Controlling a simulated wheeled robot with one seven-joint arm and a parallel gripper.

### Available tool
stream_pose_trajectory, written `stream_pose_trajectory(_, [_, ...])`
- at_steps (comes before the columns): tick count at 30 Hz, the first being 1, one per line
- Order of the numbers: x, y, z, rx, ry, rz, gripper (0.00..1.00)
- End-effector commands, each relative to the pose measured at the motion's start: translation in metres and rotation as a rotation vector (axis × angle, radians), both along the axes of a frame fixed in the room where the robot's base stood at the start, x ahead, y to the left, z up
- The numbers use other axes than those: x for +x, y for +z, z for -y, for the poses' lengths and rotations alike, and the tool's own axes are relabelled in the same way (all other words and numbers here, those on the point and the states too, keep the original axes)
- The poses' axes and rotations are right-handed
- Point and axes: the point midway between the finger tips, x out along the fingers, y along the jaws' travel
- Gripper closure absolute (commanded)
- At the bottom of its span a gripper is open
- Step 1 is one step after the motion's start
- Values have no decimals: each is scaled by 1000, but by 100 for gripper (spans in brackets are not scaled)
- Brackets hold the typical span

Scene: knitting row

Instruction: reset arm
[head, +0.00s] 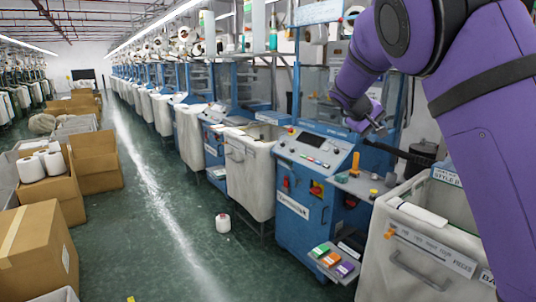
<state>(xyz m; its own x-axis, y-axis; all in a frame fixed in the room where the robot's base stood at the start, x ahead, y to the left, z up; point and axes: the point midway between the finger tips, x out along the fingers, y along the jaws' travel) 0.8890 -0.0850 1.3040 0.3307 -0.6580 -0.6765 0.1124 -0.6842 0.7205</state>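My arm is purple and comes in from the upper right of the head view, bent at the elbow. My gripper (376,124) is at the end of it, in front of the blue knitting machine (302,222) and above its right part. The gripper is small and dark here, and I cannot tell whether its fingers are apart. I see nothing clearly held in it.
A white bin (425,265) stands at the lower right, and another bin (249,180) left of the machine. Small coloured boxes (333,260) sit on a low shelf. A white cone (223,223) is on the floor.

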Motion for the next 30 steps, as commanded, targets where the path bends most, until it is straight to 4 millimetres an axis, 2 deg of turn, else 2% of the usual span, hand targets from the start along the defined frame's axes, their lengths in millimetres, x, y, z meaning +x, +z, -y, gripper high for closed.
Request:
stream_pose_trajectory(1, [-15, 2, 12, 57, -19, -4, 59])
stream_pose_trajectory(4, [-43, 4, 27, 158, -47, -10, 59])
stream_pose_trajectory(12, [-123, 14, 46, 402, -91, -13, 59])
stream_pose_trajectory(20, [-206, 30, 46, 589, -101, 9, 59])
stream_pose_trajectory(30, [-318, 42, 26, 753, -79, 65, 59])
